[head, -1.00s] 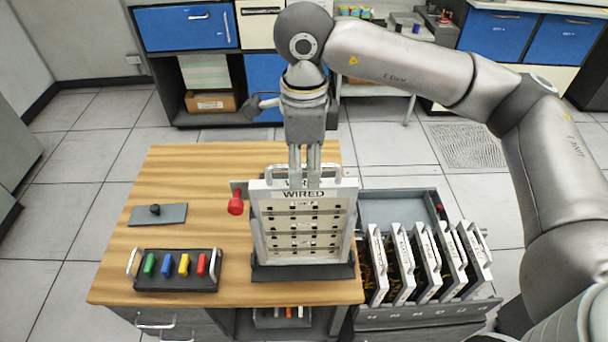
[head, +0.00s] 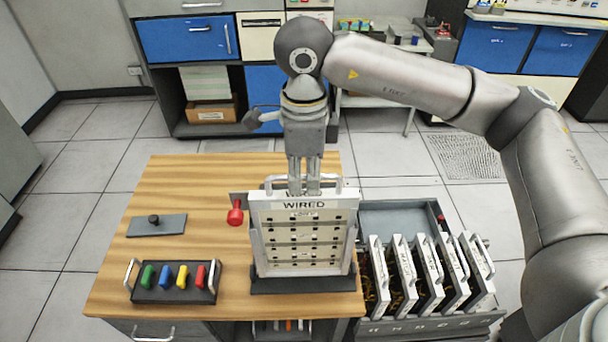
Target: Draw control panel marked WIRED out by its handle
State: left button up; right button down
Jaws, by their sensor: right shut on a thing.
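The control panel marked WIRED (head: 305,240) is a pale upright panel with rows of dark slots. It stands in a dark base (head: 302,285) on the wooden table. A metal handle (head: 275,182) runs along its top. My right gripper (head: 304,188) comes down from above and is shut on the handle near its middle. The fingers hide that part of the handle, and their tips are partly hidden at the panel's top edge. My left gripper is not in view.
A red knob (head: 235,215) on a small plate stands close to the panel's left side. A tray of coloured handles (head: 173,282) and a grey plate with a black knob (head: 157,225) lie further left. Several upright panels (head: 429,270) stand in a rack at right.

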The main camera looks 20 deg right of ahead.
jog(key=shift+w+r, duration=0.15)
jog(key=shift+r, duration=0.4)
jog(key=shift+r+p, duration=1.05)
jog(key=shift+r, duration=0.55)
notch_tip(320, 180, up, 19)
jog(key=p, duration=0.9)
jog(key=shift+r, duration=0.2)
jog(key=shift+f, duration=0.15)
